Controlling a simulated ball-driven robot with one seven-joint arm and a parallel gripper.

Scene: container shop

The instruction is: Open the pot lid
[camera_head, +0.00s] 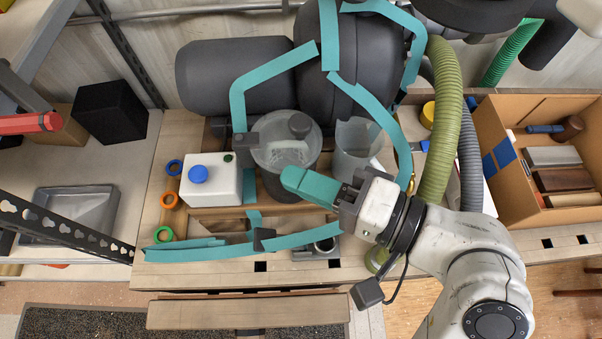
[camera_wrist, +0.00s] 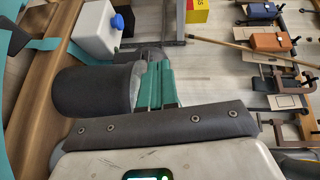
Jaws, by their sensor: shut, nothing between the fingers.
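The dark pot (camera_head: 283,187) stands upright on the wooden workbench, right of the white box. A round greyish lid (camera_head: 270,156) with a dark knob (camera_head: 300,124) sits on its top. My gripper (camera_head: 288,178) has teal fingers, shut and empty, over the front right of the pot's rim in the head view. They cover part of the pot there. In the wrist view the pot (camera_wrist: 92,92) lies sideways in the picture, and my gripper (camera_wrist: 154,68) is beside its pale rim end. I cannot tell whether the fingers touch the lid.
A white box with a blue knob (camera_head: 199,175) stands left of the pot. A clear container (camera_head: 354,142) stands close on the right. Teal strips (camera_head: 195,250) frame the area. A green hose (camera_head: 441,120) and an open cardboard box (camera_head: 495,150) are farther right.

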